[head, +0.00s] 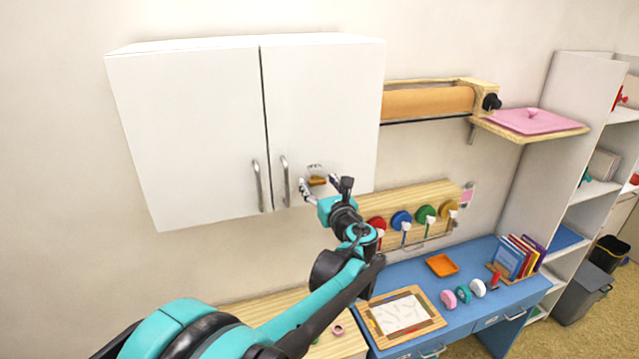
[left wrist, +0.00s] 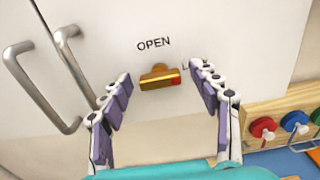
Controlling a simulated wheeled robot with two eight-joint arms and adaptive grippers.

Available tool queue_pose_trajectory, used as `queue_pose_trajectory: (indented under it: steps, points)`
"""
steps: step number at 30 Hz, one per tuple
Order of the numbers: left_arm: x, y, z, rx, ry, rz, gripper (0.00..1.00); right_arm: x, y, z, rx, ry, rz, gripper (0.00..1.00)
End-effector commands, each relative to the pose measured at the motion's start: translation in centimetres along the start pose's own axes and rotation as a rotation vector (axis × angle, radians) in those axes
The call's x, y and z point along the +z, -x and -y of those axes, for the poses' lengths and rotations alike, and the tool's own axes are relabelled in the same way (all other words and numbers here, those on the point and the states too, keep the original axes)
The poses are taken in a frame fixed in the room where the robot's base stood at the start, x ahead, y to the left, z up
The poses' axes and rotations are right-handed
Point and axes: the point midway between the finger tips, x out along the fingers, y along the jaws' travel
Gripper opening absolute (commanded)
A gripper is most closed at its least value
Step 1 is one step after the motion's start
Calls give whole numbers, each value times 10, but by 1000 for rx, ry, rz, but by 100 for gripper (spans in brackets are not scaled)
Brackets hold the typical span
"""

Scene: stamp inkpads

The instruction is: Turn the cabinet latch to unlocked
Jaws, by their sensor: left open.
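The white wall cabinet (head: 190,130) has two closed doors with metal handles. The brass latch (head: 317,181) sits low on the right door. In the left wrist view the latch (left wrist: 160,77) is a horizontal bar with a red end at its right. The word OPEN is printed above it, and a partly hidden label starting with L is to its right. My left gripper (left wrist: 160,90) is open, its two fingers on either side of the latch, with gaps visible and no clear contact. My left gripper also shows in front of the right door in the head view (head: 318,188). My right gripper is not in view.
The door handles (head: 285,180) stand out just left of the latch. Below right are a rack of coloured round stamps (head: 401,219) and a blue desk (head: 470,315) with a framed tray, orange dish and books. A paper roll (head: 430,103) hangs right of the cabinet.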

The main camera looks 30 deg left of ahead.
Motion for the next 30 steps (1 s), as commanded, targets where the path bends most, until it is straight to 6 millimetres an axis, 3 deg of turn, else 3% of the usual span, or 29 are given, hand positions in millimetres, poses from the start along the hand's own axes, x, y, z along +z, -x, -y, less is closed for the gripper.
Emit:
queue_pose_trajectory:
  steps: [6,12,22,30]
  points:
    - [0,0,0,0,1,0,59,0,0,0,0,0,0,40]
    - [0,0,0,0,1,0,12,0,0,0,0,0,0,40]
    - [0,0,0,0,29,0,12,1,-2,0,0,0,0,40]
    - [-1,0,0,0,177,0,12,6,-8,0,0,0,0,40]
